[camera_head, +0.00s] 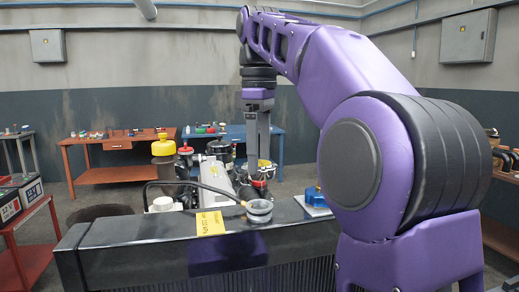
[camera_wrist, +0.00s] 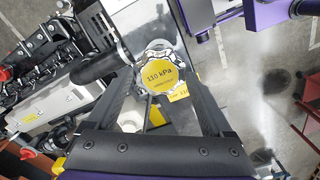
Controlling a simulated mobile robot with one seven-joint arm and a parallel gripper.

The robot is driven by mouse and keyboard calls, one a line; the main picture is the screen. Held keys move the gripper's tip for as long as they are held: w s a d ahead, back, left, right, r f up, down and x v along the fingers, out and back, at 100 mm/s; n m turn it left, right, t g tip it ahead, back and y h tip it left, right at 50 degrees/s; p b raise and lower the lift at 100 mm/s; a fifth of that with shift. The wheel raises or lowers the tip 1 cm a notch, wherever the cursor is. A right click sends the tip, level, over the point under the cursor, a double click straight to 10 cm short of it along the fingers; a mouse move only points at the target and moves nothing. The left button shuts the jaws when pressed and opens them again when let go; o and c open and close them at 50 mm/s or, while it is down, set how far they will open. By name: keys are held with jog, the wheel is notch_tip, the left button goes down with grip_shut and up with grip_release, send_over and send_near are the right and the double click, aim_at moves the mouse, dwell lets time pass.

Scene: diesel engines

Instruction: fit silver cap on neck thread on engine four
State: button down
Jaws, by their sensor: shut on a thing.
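The silver cap (camera_wrist: 158,72) has a scalloped silver rim and a yellow top marked "110 kPa". It sits between the fingertips of my gripper (camera_wrist: 160,76) in the wrist view, held by both fingers. In the head view my gripper (camera_head: 261,182) points down above the engine's black top tank (camera_head: 155,231). The grey ringed neck (camera_head: 259,211) stands on that tank, close below my fingers. I cannot tell whether cap and neck touch.
A yellow label (camera_head: 210,222) lies on the tank beside the neck. A blue block (camera_head: 315,196) is to the right. Red (camera_head: 117,146) and blue (camera_head: 232,131) benches stand farther back.

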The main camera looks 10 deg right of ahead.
jog(key=shift+f, duration=2.9)
jog(key=shift+f, duration=0.7)
jog(key=m, duration=0.5)
jog(key=shift+f, duration=0.1)
jog(key=m, duration=0.6)
jog(key=shift+f, duration=0.15)
jog(key=m, duration=0.6)
jog(key=shift+f, duration=0.1)
jog(key=m, duration=0.4)
jog(key=shift+m, duration=0.4)
grip_release()
jog(key=shift+f, duration=0.1)
